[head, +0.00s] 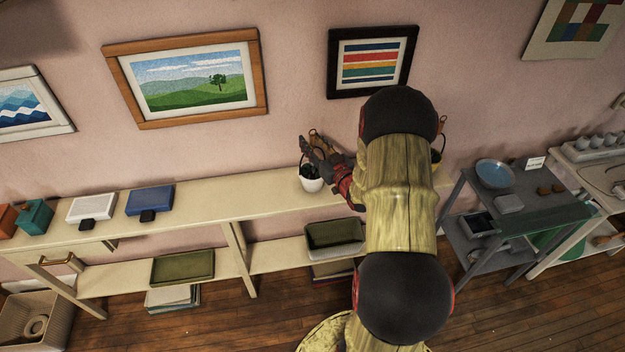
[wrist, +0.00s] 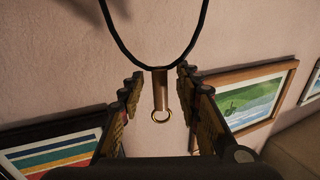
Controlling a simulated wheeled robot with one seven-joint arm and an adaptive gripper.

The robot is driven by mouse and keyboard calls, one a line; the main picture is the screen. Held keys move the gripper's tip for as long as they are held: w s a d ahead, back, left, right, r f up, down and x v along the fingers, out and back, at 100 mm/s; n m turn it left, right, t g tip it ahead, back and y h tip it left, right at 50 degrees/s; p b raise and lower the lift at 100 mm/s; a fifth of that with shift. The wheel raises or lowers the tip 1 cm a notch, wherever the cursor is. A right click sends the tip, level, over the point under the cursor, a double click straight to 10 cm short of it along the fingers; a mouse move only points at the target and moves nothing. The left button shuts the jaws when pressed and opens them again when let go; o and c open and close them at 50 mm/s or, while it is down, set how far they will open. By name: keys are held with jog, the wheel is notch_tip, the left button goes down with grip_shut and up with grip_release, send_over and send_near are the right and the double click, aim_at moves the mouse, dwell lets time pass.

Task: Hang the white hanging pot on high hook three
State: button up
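The white hanging pot (head: 312,184) stands on the long cream shelf top, with dark contents and a black cord handle. In the wrist view, the black cord (wrist: 122,46) joins a brown tab (wrist: 160,88) with a brass ring at its end. My gripper (wrist: 158,84) has its fingers on both sides of the tab, with a visible gap on each side. In the head view my gripper (head: 308,146) is just above the pot, next to its handle. The pot's body is out of the wrist view. No hook, including high hook three, shows in either view.
A yellow pot (head: 437,158) stands partly hidden behind my arm. The cream shelf (head: 210,206) holds a white box and a blue box (head: 150,199) further left. Framed pictures hang on the pink wall behind. A grey cart (head: 463,238) stands at right.

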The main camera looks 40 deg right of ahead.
jog(key=shift+c, duration=0.7)
grip_shut()
dwell(0.4)
jog(key=shift+r, duration=0.15)
